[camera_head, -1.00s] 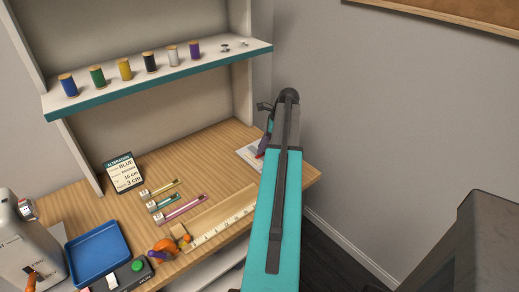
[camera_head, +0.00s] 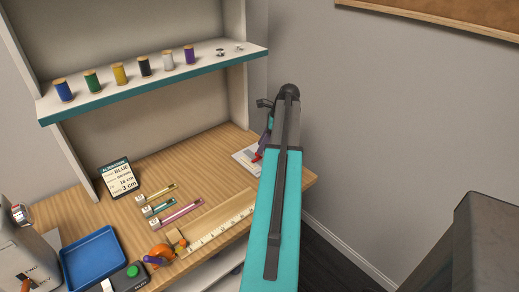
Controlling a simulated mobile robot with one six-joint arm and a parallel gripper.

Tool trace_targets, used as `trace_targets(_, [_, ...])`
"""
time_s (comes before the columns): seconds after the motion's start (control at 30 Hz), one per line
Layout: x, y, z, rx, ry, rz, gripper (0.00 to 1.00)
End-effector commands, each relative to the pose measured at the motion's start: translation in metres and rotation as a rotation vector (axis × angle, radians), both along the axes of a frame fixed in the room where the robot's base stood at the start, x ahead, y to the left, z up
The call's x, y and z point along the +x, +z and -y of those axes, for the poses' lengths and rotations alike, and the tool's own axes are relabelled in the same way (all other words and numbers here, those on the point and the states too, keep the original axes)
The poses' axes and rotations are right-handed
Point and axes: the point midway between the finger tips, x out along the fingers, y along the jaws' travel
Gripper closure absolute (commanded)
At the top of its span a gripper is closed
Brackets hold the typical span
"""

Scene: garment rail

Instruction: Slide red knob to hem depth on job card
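The job card (camera_head: 121,178) leans at the back left of the wooden table. It reads "BLUE" near the top and "3 cm" at the bottom; the smaller lines are hard to read. A small red part (camera_head: 257,157) shows over a white sheet (camera_head: 243,159) at the table's right side; I cannot tell if it is the red knob. My gripper (camera_head: 265,143) is beside it, mostly hidden behind my arm. Its fingertips and any contact with the red part are hidden.
Several thread spools (camera_head: 119,74) stand on the shelf above. Small rulers (camera_head: 157,201), a long measuring strip (camera_head: 215,233), an orange item (camera_head: 161,255), a blue tray (camera_head: 93,257) and a sewing machine (camera_head: 35,262) occupy the front left. Bare wood lies behind the rulers.

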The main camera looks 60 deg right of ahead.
Motion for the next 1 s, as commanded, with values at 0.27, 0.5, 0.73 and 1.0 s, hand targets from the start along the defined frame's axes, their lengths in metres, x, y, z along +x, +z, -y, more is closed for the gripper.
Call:
trace_targets(0.27, [-0.012,0.038,0.008,-0.003,0.0,0.001,0.65])
trace_targets(0.5, [-0.024,0.07,0.014,-0.002,-0.001,0.0,0.65])
trace_targets(0.73, [-0.031,0.092,0.018,-0.002,-0.001,0.0,0.65])
trace_targets(1.0, [-0.033,0.098,0.018,-0.001,0.0,0.0,0.65])
